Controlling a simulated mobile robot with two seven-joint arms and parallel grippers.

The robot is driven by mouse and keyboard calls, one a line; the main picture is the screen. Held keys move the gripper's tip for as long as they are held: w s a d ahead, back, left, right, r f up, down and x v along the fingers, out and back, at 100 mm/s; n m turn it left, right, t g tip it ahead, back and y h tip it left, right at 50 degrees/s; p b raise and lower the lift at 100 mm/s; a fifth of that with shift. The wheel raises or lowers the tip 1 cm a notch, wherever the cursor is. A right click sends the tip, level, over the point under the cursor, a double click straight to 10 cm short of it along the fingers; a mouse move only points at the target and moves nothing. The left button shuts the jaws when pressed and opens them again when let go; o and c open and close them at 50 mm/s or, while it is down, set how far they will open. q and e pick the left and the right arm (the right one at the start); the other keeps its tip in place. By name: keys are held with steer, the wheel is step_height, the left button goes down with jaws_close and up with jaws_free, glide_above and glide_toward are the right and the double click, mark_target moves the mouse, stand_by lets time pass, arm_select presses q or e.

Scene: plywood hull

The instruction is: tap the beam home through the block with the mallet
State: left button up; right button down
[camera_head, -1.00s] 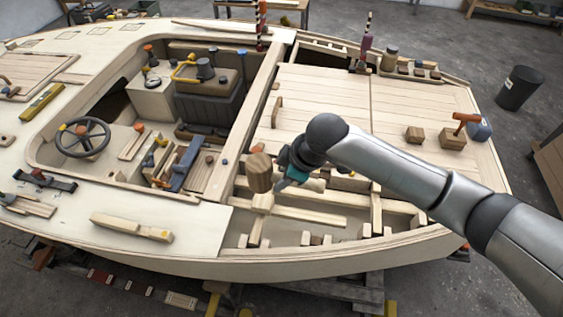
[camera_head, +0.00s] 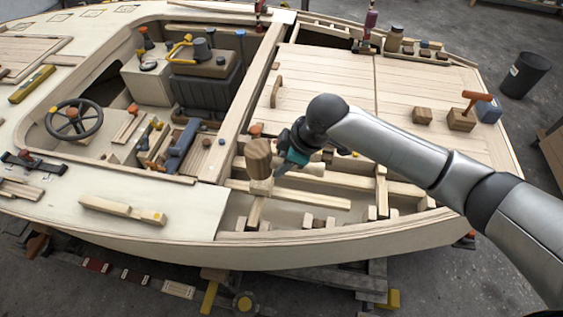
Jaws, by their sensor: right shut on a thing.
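My right gripper (camera_head: 287,164) is shut on the mallet, whose handle is mostly hidden by the fingers. The mallet's brown wooden head (camera_head: 258,158) is just above a pale wooden block (camera_head: 262,187) in the open bay on the near side of the hull. I cannot tell whether head and block touch. A long pale beam (camera_head: 312,200) runs to the right from the block. Another pale timber (camera_head: 255,213) extends from the block towards the near edge. My left gripper is out of view.
The plywood hull (camera_head: 190,245) surrounds the bay. Several small blocks line the bay's near side. A loose timber (camera_head: 122,210) lies on the left deck.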

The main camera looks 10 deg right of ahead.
stand_by(0.3)
steer(key=shift+r+p, duration=0.2)
steer(key=shift+p, duration=0.45)
steer(key=shift+f, duration=0.1)
step_height(320, 180, down, 5)
steer(key=b, duration=0.3)
step_height(320, 180, up, 5)
steer(key=p, duration=0.6)
